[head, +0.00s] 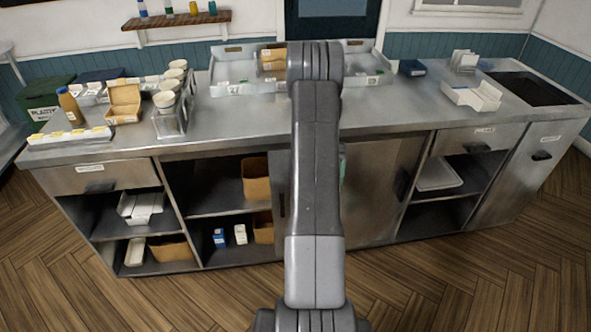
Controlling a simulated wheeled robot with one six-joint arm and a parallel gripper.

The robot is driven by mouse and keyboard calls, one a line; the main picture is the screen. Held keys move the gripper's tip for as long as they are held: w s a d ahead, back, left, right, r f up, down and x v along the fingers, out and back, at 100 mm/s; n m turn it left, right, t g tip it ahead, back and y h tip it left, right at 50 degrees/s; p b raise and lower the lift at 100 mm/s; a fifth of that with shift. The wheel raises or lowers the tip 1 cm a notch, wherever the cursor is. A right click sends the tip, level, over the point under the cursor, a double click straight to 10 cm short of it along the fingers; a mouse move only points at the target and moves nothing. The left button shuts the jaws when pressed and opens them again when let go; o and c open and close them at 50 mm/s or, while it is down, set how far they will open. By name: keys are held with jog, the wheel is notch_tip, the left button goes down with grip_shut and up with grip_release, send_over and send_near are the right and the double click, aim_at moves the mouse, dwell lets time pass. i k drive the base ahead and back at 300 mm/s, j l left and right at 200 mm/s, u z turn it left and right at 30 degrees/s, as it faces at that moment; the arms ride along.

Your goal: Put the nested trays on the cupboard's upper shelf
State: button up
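A pale shallow tray (437,176), or a nested stack of them, lies on the upper shelf of the open cupboard (424,198) at the right of the counter front. I cannot tell how many trays are in it. A white open tray or box (470,97) stands on the counter above that cupboard. My arm runs up the middle of the head view and hides what is behind it. My gripper does not show, so I cannot see its fingers or whether it holds anything.
Large pale trays (232,87) stand at the counter's back, partly behind my arm. Bottles, cups and cartons crowd the left counter. A dark sunken basin (531,88) is at the far right. The counter's front middle (400,118) and the wooden floor (430,280) are clear.

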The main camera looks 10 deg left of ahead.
aim_at(223, 197)
jog(key=l+u, duration=0.3)
jog(key=u, duration=0.15)
jog(key=l+u, duration=0.3)
jog(key=u, duration=0.2)
jog(key=i, duration=0.05)
